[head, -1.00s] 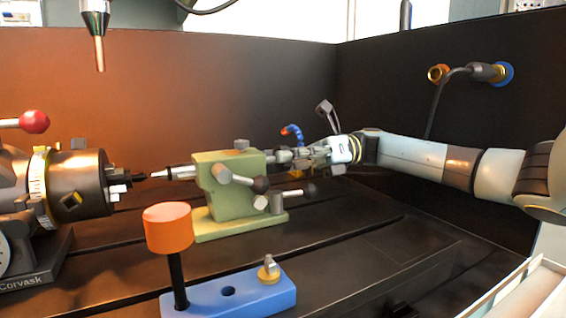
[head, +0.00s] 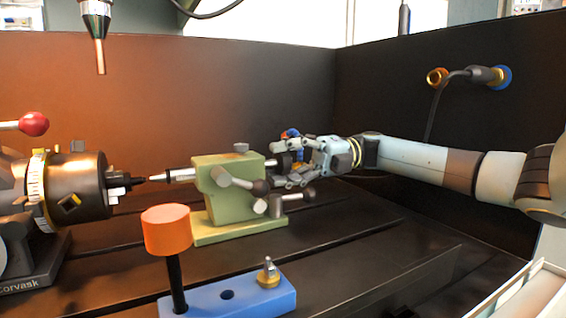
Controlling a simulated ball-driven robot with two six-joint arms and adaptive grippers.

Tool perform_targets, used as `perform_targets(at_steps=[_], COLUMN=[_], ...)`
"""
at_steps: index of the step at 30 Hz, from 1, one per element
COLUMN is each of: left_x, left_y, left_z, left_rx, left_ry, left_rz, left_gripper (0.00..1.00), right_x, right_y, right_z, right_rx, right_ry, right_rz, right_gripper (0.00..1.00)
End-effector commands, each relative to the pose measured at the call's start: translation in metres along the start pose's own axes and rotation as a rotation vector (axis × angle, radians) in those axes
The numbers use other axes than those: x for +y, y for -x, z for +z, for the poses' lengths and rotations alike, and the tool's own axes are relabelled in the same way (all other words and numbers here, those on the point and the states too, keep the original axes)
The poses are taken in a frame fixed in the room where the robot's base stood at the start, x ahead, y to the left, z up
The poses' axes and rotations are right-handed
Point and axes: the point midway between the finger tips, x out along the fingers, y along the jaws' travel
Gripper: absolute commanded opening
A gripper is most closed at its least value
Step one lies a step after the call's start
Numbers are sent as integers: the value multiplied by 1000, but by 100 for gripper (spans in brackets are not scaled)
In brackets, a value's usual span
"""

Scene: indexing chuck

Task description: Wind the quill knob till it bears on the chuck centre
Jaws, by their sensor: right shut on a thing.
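The green tailstock (head: 228,203) stands on the slotted table. Its silver quill (head: 179,175) points left at the dark chuck (head: 82,187). The quill knob (head: 284,162) is at the tailstock's right end, partly hidden by fingers. My right gripper (head: 290,164) comes in from the right and is shut on the knob, its fingers on either side of it. My left gripper is not in view.
Clamp levers (head: 243,182) stick out from the tailstock's front. A blue block (head: 245,291) with an orange-capped post (head: 167,230) stands in front. A nozzle (head: 98,40) hangs at upper left. A white tray (head: 528,290) is at lower right. Dark walls enclose the back.

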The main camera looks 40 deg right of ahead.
Motion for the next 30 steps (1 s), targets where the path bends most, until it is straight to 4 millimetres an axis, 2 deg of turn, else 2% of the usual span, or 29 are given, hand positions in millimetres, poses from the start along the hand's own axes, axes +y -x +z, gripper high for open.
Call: perform_targets(at_steps=[21, 30], left_x=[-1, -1], left_y=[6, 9], left_z=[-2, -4], left_rx=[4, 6], left_ry=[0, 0], left_rz=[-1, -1], left_gripper=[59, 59], right_x=[1, 1], right_y=[1, 1], right_z=[2, 2], right_rx=[-6, -6], right_ry=[-668, -870], right_rz=[2, 2], right_gripper=[10, 10])
